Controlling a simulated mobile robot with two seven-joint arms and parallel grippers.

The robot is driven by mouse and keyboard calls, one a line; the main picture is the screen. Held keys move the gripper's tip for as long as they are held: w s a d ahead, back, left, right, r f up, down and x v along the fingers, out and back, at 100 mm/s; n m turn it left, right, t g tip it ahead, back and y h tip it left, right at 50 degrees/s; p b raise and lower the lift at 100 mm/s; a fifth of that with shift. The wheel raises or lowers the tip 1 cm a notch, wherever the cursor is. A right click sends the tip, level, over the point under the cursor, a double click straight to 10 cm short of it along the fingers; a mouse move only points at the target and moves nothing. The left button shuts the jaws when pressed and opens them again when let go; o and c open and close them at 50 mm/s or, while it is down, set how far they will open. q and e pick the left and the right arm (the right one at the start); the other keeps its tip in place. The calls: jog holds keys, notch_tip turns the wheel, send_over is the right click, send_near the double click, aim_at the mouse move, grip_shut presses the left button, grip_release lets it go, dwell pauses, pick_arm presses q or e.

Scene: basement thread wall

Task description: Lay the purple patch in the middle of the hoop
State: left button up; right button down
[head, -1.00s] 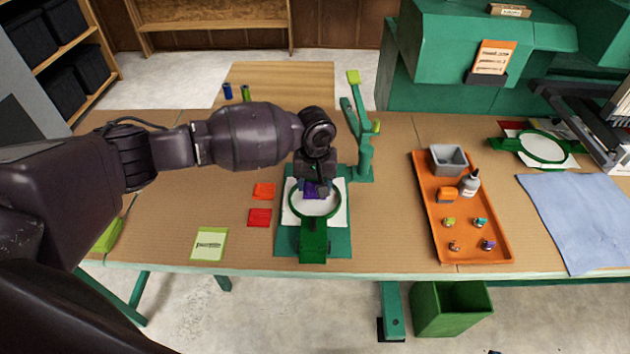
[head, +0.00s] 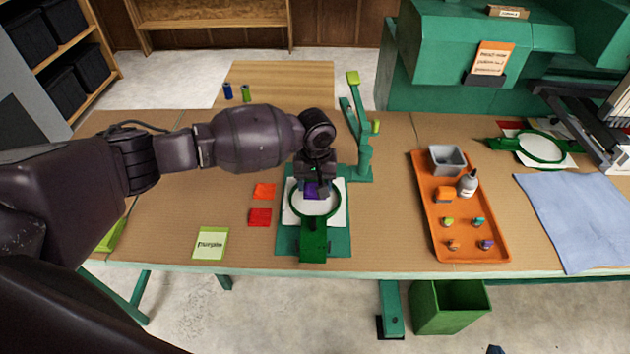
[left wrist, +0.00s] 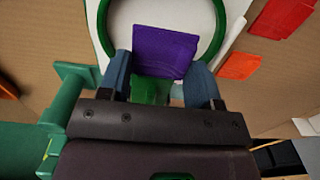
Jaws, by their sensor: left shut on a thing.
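The purple patch (head: 312,189) is held in my left gripper (head: 318,184) over the far part of the green hoop (head: 315,216). In the left wrist view the patch (left wrist: 165,50) sticks out flat from between the blue fingers of my left gripper (left wrist: 160,70). It lies inside the hoop's outline, in front of the white cloth (left wrist: 190,12). I cannot tell whether it touches the cloth. Only a small dark tip of what seems to be my right gripper (head: 495,350) shows at the bottom edge of the head view.
Orange (head: 264,191) and red (head: 260,217) patches lie left of the hoop, with a green card (head: 210,244) nearer. A green post stand (head: 364,150) rises behind right. An orange tray (head: 475,251) and blue cloth (head: 575,215) lie to the right.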

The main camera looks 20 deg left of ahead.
aim_at(315, 192)
pick_arm(q)
jog(key=shift+f, duration=0.15)
jog(key=shift+f, duration=1.55)
pick_arm(e)
jog(key=shift+f, duration=0.25)
